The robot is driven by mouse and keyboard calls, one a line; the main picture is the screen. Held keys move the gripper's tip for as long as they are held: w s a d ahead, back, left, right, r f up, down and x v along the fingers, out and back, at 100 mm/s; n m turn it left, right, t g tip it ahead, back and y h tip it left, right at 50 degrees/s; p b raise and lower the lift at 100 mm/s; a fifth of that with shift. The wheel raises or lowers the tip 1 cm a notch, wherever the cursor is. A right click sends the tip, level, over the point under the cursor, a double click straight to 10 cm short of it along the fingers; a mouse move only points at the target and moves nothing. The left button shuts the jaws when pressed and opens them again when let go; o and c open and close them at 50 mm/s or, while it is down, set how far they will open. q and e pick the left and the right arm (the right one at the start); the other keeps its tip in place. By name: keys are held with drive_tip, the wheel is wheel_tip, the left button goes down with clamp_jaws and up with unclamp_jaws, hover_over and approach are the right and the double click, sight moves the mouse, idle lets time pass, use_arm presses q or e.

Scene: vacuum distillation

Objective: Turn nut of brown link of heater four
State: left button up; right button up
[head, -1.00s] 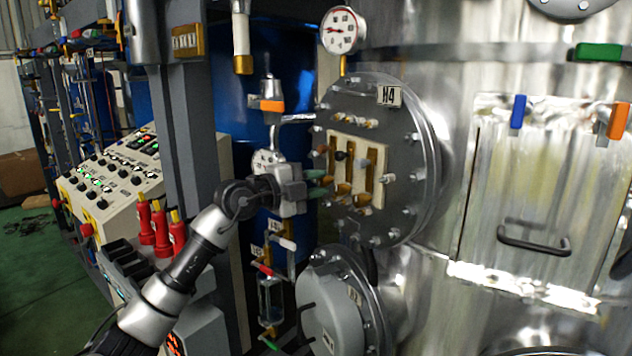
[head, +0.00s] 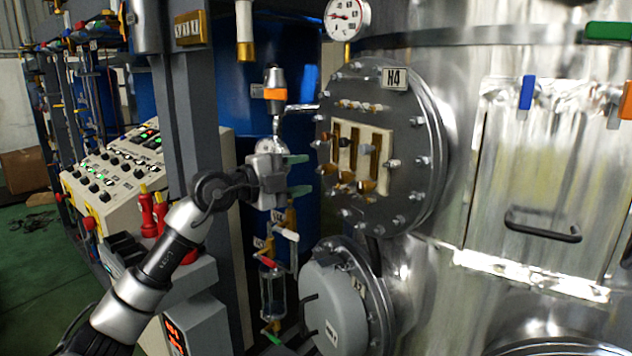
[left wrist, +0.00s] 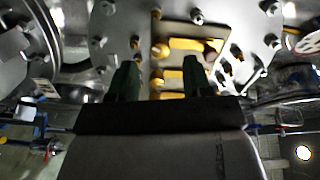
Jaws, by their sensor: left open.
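Heater four is the round grey flange (head: 408,192) with the H4 label (head: 395,78), in the middle of the head view. A cream plate (head: 385,143) on it carries upright brown links (head: 375,157) with small nuts and brass ends. In the left wrist view the links (left wrist: 195,44) lie across the picture, with a darker brown nut (left wrist: 210,47) at one end. My left gripper (head: 303,174) is open and empty, left of the plate and apart from it. Its green fingers also show in the left wrist view (left wrist: 160,78). Which nut belongs to which link is hard to tell.
A grey round cover (head: 335,312) juts out below the flange. A gauge (head: 347,18) sits above it. A valve with an orange band (head: 274,93) and thin pipes stand close to my left gripper. A control panel (head: 115,165) is at left.

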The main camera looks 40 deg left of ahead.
use_arm(q)
drive_tip(key=b+v, duration=0.3)
drive_tip(key=v, duration=0.3)
drive_tip(key=shift+s, duration=0.15)
